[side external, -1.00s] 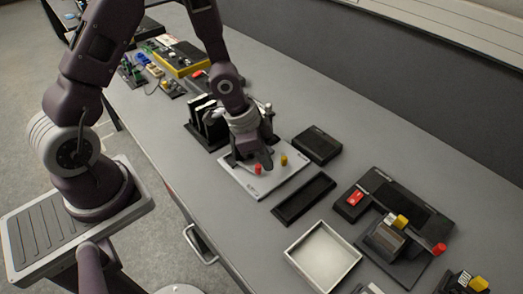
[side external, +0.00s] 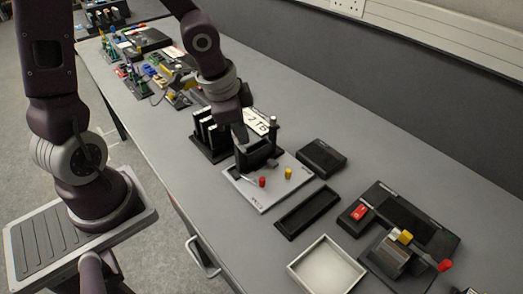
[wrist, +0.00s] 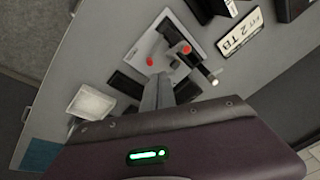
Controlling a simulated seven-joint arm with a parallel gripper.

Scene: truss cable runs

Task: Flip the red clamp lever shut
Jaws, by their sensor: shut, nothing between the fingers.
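In the side external view, a white board (side external: 262,203) on the bench carries a black block (side external: 257,153), a thin lever with a red tip (side external: 262,181) and a yellow-tipped post (side external: 288,173). The red tip stands at the front left of the block. My gripper (side external: 242,138) is above and beside the block, apart from the red tip. In the wrist view, my gripper's fingers (wrist: 156,97) are together and empty.
A white bin (side external: 327,265), a black tray (side external: 307,210) and a black box (side external: 322,158) sit near the board. Black upright holders (side external: 208,135) and a "2 TB" plate (side external: 258,121) stand behind. Another black station (side external: 410,225) with red and yellow parts is at right.

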